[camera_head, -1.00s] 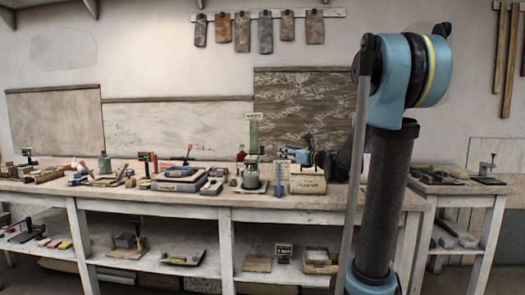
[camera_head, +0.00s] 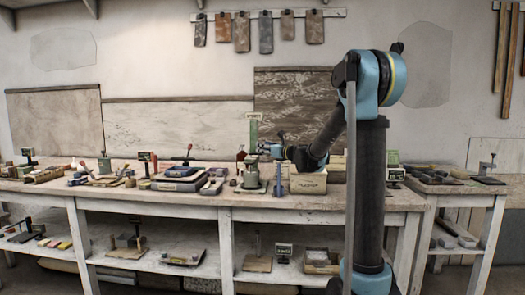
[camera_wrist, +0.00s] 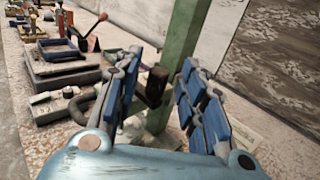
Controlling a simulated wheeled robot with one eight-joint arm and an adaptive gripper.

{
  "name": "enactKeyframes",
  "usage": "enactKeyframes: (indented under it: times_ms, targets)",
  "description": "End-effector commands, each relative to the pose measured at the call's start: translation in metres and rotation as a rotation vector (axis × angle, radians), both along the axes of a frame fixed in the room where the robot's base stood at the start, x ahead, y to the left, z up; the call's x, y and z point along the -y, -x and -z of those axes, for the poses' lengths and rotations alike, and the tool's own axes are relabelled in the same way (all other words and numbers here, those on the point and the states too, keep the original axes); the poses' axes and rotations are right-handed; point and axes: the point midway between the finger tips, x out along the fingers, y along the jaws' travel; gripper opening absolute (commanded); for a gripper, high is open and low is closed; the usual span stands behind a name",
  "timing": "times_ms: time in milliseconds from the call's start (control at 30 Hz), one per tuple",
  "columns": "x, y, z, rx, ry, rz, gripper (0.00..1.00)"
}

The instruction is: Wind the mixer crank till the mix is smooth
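The mixer stands on the bench in the head view, with a green post (camera_head: 254,131) and a greenish pot (camera_head: 251,174) below it. In the wrist view the green post (camera_wrist: 187,50) rises just beyond my fingers. A dark brown block (camera_wrist: 154,85), possibly the crank's grip, shows between the blue-padded fingers, with clear gaps to each side. My gripper (camera_wrist: 160,92) is open; it also shows in the head view (camera_head: 266,147), small, beside the post above the pot. Whether the fingers touch the block cannot be told. The mix is hidden.
A box labelled plaster (camera_head: 308,184) stands right of the mixer, under my forearm. A blue upright gauge (camera_head: 278,178) stands between mixer and box.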

Motion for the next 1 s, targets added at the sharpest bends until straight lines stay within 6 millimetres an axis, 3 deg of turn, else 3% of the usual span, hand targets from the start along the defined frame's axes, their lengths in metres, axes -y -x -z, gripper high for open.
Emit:
enactKeyframes:
  times_ms: [200,533,700,1000]
  targets:
    - [-0.012,-0.012,0.000,0.000,0.000,-0.002,0.38]
    - [-0.014,-0.014,0.000,0.000,0.000,-0.001,0.38]
    - [-0.014,-0.014,0.000,0.000,0.000,-0.001,0.01]
    - [-0.013,-0.015,0.000,0.000,0.000,-0.008,0.00]
